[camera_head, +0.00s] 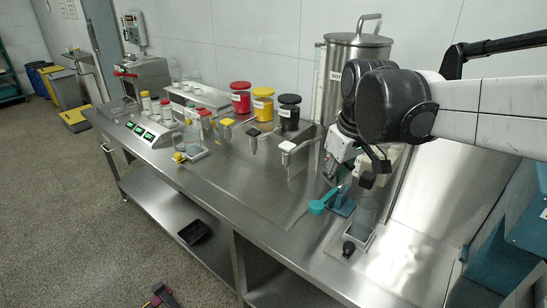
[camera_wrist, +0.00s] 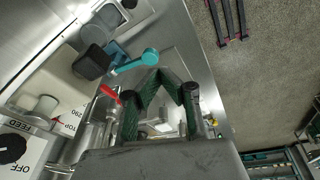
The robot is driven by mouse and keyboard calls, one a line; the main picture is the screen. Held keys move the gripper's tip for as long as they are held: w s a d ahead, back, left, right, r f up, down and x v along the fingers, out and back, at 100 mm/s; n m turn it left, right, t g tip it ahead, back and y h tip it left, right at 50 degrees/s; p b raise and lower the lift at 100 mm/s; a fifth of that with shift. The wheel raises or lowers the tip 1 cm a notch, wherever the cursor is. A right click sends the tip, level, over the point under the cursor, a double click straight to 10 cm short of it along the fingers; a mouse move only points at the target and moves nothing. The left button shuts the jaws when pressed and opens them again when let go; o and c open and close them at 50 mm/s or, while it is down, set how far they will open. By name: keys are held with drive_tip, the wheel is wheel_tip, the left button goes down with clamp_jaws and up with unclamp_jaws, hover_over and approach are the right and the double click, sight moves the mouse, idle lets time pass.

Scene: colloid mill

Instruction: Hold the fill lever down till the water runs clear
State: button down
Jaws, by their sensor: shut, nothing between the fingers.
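A teal lever with a rounded end (camera_head: 318,207) reaches left from a blue stand (camera_head: 343,206) on the steel bench; no label marks it as the fill lever. The lever also shows in the wrist view (camera_wrist: 136,64), just beyond and left of my fingertips. My gripper (camera_head: 331,173) is shut and empty, above the lever and apparently apart from it. In the wrist view its green fingers meet at the tips (camera_wrist: 165,76). A clear beaker (camera_head: 366,216) stands right of the blue stand. Any running water cannot be made out.
A steel tank (camera_head: 338,85) stands behind my arm. A red handle (camera_wrist: 110,94) is near my left finger. A panel with an OFF knob (camera_wrist: 12,148) lies at lower left. Dispensers (camera_head: 289,148), coloured jars (camera_head: 263,104) and scales (camera_head: 152,133) occupy the bench leftward; its front middle is clear.

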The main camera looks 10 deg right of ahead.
sight(315, 205)
drive_tip(key=w+d+f+n+g+p, duration=0.1)
drive_tip(key=w+f+n+g, duration=0.1)
drive_tip(key=w, duration=1)
drive_tip(key=shift+w+f+n+g+y+p, duration=0.2)
drive_tip(key=shift+f+n+g+y+p, duration=0.15)
drive_tip(key=shift+n+g, duration=0.6)
drive_tip(key=shift+d+f, duration=0.1)
drive_tip(key=shift+f, duration=0.05)
drive_tip(key=f, duration=0.9)
drive_tip(key=s+a+f+p, duration=0.1)
drive_tip(key=f, duration=0.3)
drive_tip(key=shift+s+f, duration=0.1)
drive_tip(key=shift+f, duration=0.25)
